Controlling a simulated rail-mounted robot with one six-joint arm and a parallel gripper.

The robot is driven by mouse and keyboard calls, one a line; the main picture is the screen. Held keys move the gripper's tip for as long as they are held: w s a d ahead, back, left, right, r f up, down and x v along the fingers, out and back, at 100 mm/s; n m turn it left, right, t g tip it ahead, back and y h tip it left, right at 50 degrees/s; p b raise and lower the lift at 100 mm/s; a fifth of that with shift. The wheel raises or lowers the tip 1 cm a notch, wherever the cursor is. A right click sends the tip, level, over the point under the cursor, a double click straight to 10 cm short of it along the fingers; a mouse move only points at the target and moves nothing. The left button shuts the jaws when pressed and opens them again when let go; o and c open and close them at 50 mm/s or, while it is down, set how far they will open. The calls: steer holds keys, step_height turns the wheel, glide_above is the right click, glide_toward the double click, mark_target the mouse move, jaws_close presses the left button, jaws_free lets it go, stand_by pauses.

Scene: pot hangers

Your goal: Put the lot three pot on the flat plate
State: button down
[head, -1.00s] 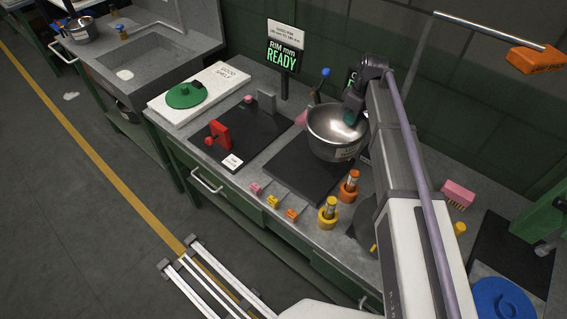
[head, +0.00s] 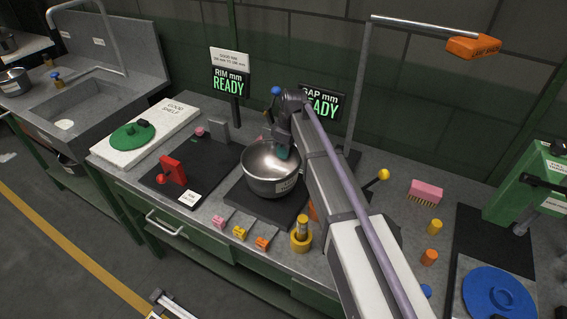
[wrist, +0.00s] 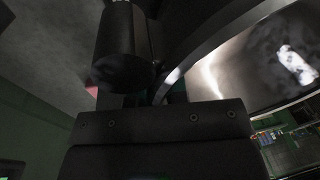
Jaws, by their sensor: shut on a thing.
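The shiny steel pot (head: 270,172) is upright, with a white label on its side too small to read. My gripper (head: 284,150) is shut on its rim at the back right. In the wrist view the pot's bright inner wall (wrist: 215,75) fills the upper right, beside the dark fingers. The pot is over a dark flat plate (head: 238,193) on the bench, and covers much of it. I cannot tell whether its base touches the plate or is slightly above it.
Left of the pot are a dark board with a red gauge (head: 174,170) and a white shelf with a green lid (head: 131,136). Pink, yellow and orange blocks (head: 240,232) line the front edge. A yellow peg (head: 301,234) stands near my arm. Sign posts (head: 236,110) stand behind.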

step_height(320, 180, down, 3)
steer(key=shift+r+b, duration=0.1)
steer(key=shift+b, duration=0.5)
steer(key=shift+r, duration=0.2)
steer(key=shift+f, duration=0.15)
steer(key=c, duration=1.1)
jaws_free()
step_height(320, 180, up, 12)
steer(key=w+d+r+p, duration=0.1)
steer(key=d+p, duration=0.1)
steer(key=p, duration=1.1)
steer(key=s+d+m, duration=0.4)
steer(key=s, duration=0.4)
steer(key=s+d+m+h, duration=0.1)
steer(key=s+d+m, duration=0.3)
steer(key=s, duration=0.5)
steer(key=s+d+f+m+t, duration=0.1)
steer(key=s+d+m, duration=0.3)
steer(key=s, duration=0.4)
steer(key=shift+s+d+m+h+b, duration=0.25)
steer(key=shift+s+m+h+b, duration=0.15)
steer(key=shift+m, duration=0.2)
